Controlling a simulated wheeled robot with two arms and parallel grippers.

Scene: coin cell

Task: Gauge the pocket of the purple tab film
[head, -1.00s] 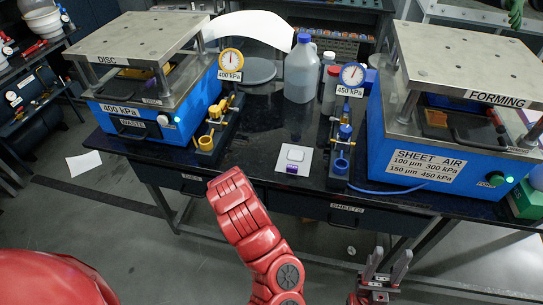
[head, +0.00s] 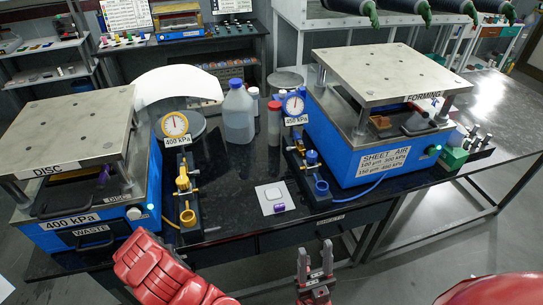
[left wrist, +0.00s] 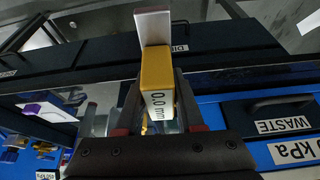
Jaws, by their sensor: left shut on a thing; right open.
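The purple tab film, a pale square sheet (head: 268,194) with a purple tab (head: 279,208) at its front edge, lies flat on the dark bench in the head view. In the left wrist view a white sheet with a purple tab (left wrist: 33,108) shows at the left. My left gripper (left wrist: 158,115) is shut on a yellow gauge (left wrist: 157,72) with a white end and a "0.0 mm" readout. It is apart from the film; the head view does not show its fingers. My right gripper (head: 315,262) is open and empty, below the bench's front edge in the picture. The film's pocket detail is too small to tell.
The disc press (head: 75,130) stands left and the forming press (head: 385,80) right. Regulator stands with yellow (head: 186,185) and blue (head: 312,172) fittings flank the film. A bottle (head: 238,115) stands behind. Bare bench surrounds the film.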

